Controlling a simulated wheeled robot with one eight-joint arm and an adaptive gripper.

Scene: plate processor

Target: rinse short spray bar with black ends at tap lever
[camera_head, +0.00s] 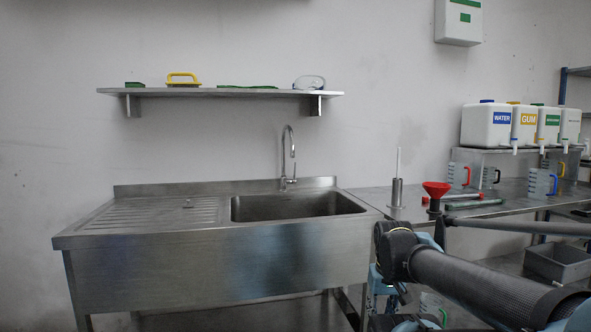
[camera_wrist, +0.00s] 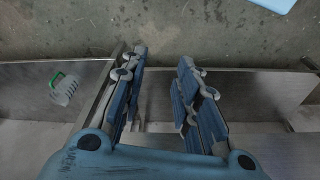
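The tap (camera_head: 289,157) rises at the back of the steel sink; its small lever (camera_head: 284,182) is by the base and hard to make out. My gripper (camera_wrist: 160,82) is open in the wrist view, its two blue-padded fingers apart with nothing between them. In the head view my arm is at the lower right, in front of the bench, and the fingertips cannot be made out. Two thin bars lie on the right bench: one with red (camera_head: 462,195) and a greenish one (camera_head: 474,204). I cannot pick out a short spray bar with black ends.
A red funnel (camera_head: 436,188), measuring jugs (camera_head: 540,184) and labelled canisters (camera_head: 487,125) stand at the right. A green-handled jug (camera_wrist: 65,88) sits low beside my gripper.

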